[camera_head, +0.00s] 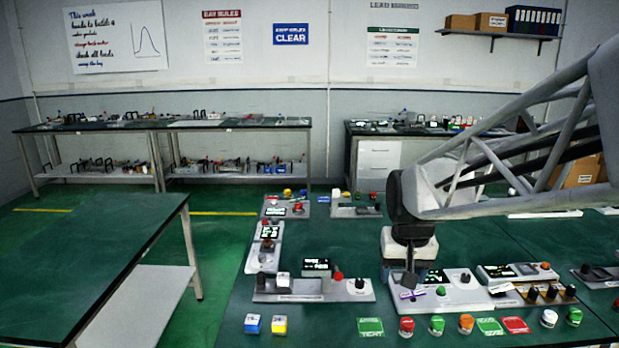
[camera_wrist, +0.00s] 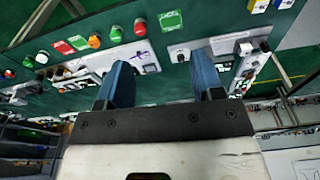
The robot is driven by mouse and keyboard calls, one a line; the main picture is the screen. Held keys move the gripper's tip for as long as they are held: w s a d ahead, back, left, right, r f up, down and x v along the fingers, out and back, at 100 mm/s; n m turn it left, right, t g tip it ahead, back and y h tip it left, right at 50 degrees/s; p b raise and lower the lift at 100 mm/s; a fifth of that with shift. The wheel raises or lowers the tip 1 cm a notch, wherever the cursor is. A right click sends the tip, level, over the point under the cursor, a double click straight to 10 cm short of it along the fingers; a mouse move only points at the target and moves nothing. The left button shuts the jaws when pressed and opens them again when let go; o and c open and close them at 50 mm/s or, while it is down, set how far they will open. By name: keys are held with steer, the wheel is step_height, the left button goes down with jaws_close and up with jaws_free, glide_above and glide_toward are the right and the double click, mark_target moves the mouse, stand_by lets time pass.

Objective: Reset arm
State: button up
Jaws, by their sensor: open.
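My gripper (camera_wrist: 165,90) shows in the wrist view with its two blue fingers spread apart and nothing between them. In the head view my gripper (camera_head: 410,278) hangs at the end of my arm, over the near middle of the green bench (camera_head: 345,240). It is above or just in front of a light grey module (camera_head: 455,295) with a small display and a dark knob. I cannot tell whether the fingertips touch that module. The arm hides part of the bench's right side.
Several coloured buttons (camera_head: 437,324) and green and red cards (camera_head: 370,327) line the bench's near edge. A long grey module (camera_head: 315,290) stands left of my gripper. Blue and yellow blocks (camera_head: 279,325) sit at the near left. The bench centre (camera_head: 345,240) is clear.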

steer(key=s, duration=2)
steer(key=shift+s+d+f+n+t, duration=0.15)
steer(key=shift+s+f+n+t, duration=0.05)
steer(key=shift+f+n+t, duration=0.2)
